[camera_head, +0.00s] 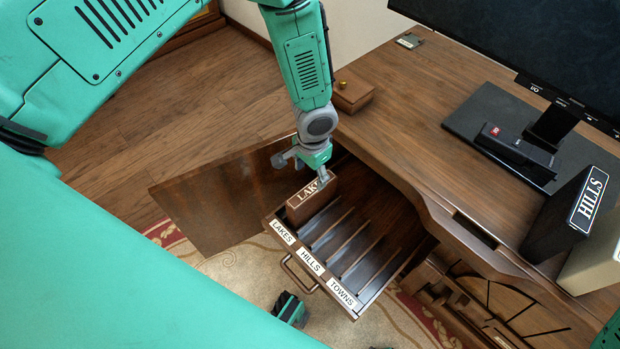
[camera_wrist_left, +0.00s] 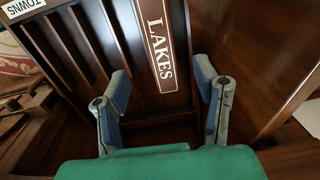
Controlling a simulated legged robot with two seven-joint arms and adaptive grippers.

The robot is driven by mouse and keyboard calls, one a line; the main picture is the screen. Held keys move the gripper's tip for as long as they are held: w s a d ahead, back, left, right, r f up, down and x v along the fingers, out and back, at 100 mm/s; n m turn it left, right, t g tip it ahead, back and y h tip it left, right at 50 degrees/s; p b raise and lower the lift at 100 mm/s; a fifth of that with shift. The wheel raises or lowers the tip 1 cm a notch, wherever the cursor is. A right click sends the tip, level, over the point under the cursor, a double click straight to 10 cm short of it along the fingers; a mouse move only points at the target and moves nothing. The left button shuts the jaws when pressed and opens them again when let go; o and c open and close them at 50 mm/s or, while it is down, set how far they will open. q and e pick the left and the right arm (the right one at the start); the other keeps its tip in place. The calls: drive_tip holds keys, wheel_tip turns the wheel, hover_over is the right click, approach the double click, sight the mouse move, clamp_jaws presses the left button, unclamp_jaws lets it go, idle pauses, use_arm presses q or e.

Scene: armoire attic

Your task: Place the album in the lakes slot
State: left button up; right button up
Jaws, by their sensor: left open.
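The brown album labelled LAKES (camera_head: 312,202) stands spine up in the drawer (camera_head: 357,313), in the slot at the LAKES label (camera_head: 282,232). Its lower part is hidden by the drawer front. My left gripper (camera_head: 301,171) is open just above and behind the album's far end. In the left wrist view, the open fingers of my left gripper (camera_wrist_left: 163,88) lie to either side of the LAKES spine (camera_wrist_left: 160,45). I cannot tell whether a finger touches the album. My right gripper is not clearly in view.
The HILLS (camera_head: 311,262) and TOWNS (camera_head: 342,293) slots are empty, with thin dividers between. A black HILLS album (camera_head: 560,222) and a cream one (camera_head: 597,250) stand on the desk (camera_head: 425,95). An open wooden door panel (camera_head: 215,195) is left of the drawer.

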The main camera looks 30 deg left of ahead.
use_arm(q)
drive_tip(key=s+a+n, duration=0.1)
drive_tip(key=s+a, duration=0.1)
drive_tip(key=s, duration=1)
drive_tip(key=s+a+n, duration=0.2)
drive_tip(key=s+a, duration=0.1)
drive_tip(key=s, duration=1)
drive_tip(key=shift+s+a+r+h+p, duration=0.15)
drive_tip(key=shift+a+r+h+p, duration=0.05)
drive_tip(key=shift+r+h+p, duration=0.15)
